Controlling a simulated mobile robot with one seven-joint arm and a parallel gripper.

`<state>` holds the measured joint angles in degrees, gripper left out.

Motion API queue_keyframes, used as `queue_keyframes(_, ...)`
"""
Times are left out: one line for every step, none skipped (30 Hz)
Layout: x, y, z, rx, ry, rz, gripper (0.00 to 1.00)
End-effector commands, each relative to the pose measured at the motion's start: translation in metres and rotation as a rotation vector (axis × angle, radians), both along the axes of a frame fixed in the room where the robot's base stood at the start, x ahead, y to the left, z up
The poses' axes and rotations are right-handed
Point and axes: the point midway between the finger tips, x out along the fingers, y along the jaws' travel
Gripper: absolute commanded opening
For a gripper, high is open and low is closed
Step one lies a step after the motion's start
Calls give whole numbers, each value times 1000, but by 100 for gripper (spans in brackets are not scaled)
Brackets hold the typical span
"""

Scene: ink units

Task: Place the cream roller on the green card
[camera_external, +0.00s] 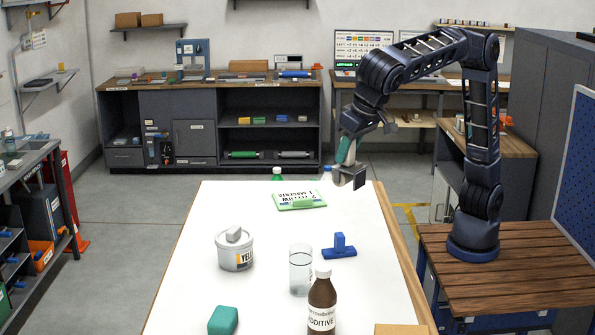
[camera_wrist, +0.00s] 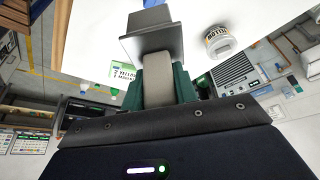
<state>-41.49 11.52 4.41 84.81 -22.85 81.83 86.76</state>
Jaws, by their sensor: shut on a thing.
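My gripper (camera_external: 347,160) is over the far right part of the white table, its green fingers shut on a piece with a greyish-cream shaft (camera_wrist: 158,88) and a dark, broad end (camera_wrist: 150,35). I take this piece for the cream roller, though its shape does not clearly show a roller. In the external view its dark end (camera_external: 360,180) hangs above the table. The card also shows in the wrist view (camera_wrist: 122,72).
A yellow-labelled can (camera_external: 235,258) with a grey block on top, a clear glass (camera_external: 300,272), a brown additive bottle (camera_external: 321,305), a blue T-shaped piece (camera_external: 340,250) and a teal block (camera_external: 223,320) stand nearer. White table is bare between can and card.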

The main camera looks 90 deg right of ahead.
Motion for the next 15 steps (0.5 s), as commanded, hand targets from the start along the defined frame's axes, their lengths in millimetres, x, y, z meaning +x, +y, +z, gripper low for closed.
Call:
queue_keyframes(13, -19, 1, 1, 0, -50, 0)
queue_keyframes(19, -30, 1, 2, 1, -80, 0)
queue_keyframes(27, -43, 1, 3, 1, -120, 0)
queue_keyframes(33, -54, 2, 3, 2, -149, 0)
queue_keyframes(38, -64, 2, 3, 3, -179, 0)
queue_keyframes(45, -79, 2, 4, 2, -219, 0)
queue_keyframes(51, -90, 2, 4, 3, -247, 0)
queue_keyframes(56, -101, 3, 5, 3, -277, 0)
queue_keyframes(62, -115, 3, 6, 4, -317, 0)
queue_keyframes(66, -126, 3, 6, 4, -346, 0)
queue_keyframes(71, -138, 3, 5, 4, -377, 0)
queue_keyframes(76, -153, 4, 6, 4, -416, 0)
queue_keyframes(80, -164, 4, 6, 4, -445, 0)
queue_keyframes(83, -176, 4, 6, 4, -475, 0)
queue_keyframes(87, -191, 5, 6, 4, -514, 0)
